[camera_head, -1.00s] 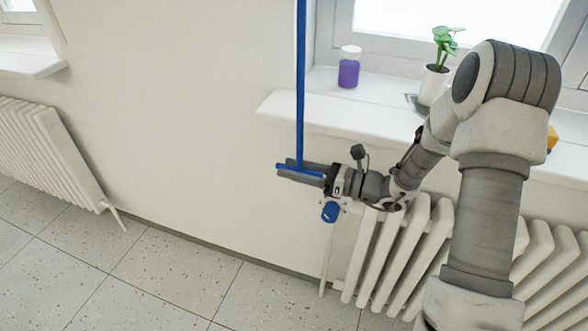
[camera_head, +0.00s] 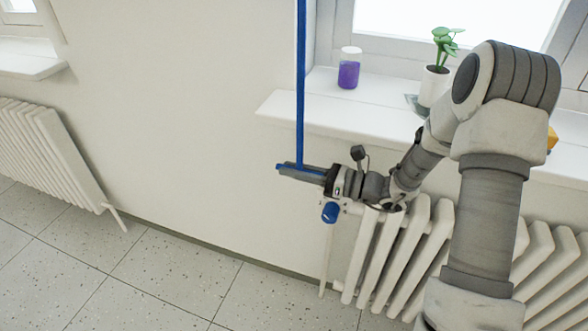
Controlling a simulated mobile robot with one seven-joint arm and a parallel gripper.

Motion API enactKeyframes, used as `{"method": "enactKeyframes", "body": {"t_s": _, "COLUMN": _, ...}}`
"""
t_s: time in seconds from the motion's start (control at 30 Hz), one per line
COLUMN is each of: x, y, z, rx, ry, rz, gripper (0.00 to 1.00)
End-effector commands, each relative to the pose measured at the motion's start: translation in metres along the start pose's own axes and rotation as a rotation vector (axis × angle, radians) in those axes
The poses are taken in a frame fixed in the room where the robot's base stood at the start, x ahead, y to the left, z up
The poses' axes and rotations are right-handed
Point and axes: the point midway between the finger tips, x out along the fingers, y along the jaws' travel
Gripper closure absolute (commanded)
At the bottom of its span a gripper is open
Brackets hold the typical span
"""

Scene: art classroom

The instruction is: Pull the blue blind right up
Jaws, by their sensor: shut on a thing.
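A blue strap or cord (camera_head: 300,85) hangs straight down from the top of the picture, in front of the wall at the left side of the window. Its lower end has a short blue crosspiece between the fingers of my gripper (camera_head: 302,172). My gripper points left and is shut on this lower end, below the level of the window sill. The blue blind itself is not visible; the top of the window is out of the picture.
The white window sill (camera_head: 285,108) holds a jar of purple liquid (camera_head: 348,70) and a potted plant (camera_head: 434,82), close to my arm. A white radiator (camera_head: 385,262) stands below it. A blue radiator knob (camera_head: 330,212) is just under my gripper. The floor at left is clear.

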Motion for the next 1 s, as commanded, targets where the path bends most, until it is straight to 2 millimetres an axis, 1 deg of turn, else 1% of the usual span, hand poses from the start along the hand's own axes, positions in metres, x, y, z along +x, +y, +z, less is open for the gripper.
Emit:
{"method": "enactKeyframes", "body": {"t_s": 0.77, "x": -0.001, "y": -0.002, "z": 0.002, "rx": -0.001, "ry": -0.001, "rz": -0.007, "gripper": 1.0}}
{"method": "enactKeyframes", "body": {"t_s": 0.87, "x": -0.001, "y": -0.001, "z": 0.007, "rx": -0.001, "ry": -0.001, "rz": -0.007, "gripper": 1.0}}
{"method": "enactKeyframes", "body": {"t_s": 1.0, "x": -0.001, "y": 0.002, "z": 0.023, "rx": -0.003, "ry": -0.002, "rz": -0.007, "gripper": 1.0}}
